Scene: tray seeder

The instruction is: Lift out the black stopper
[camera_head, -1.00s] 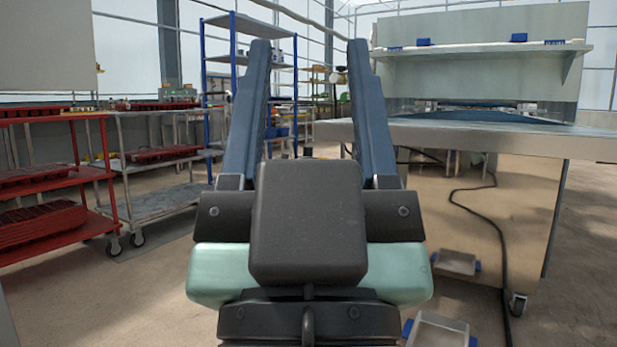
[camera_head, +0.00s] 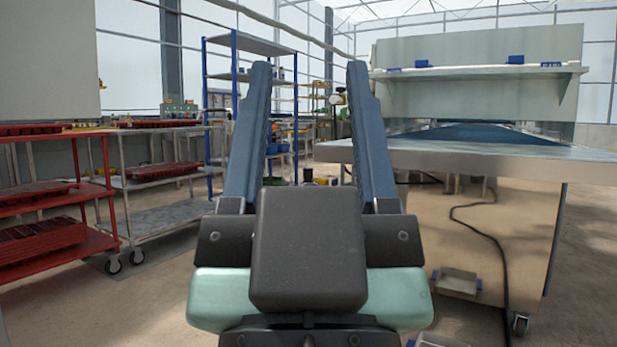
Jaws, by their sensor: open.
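My gripper (camera_head: 309,68) is in the middle of the camera_head view, its two long blue fingers spread wide apart. It is open, with nothing between the fingers but the distant background. I cannot make out the black stopper anywhere in this view. The machine with a steel table (camera_head: 480,156) and a dark blue belt (camera_head: 465,134) stands to the right of my gripper.
A red rack (camera_head: 95,236) with trays and a grey cart (camera_head: 165,215) on casters stand at left. A blue-framed shelf (camera_head: 240,46) is behind them. A black cable (camera_head: 497,235) hangs by the machine, with a small tray (camera_head: 458,281) low down. Floor between is clear.

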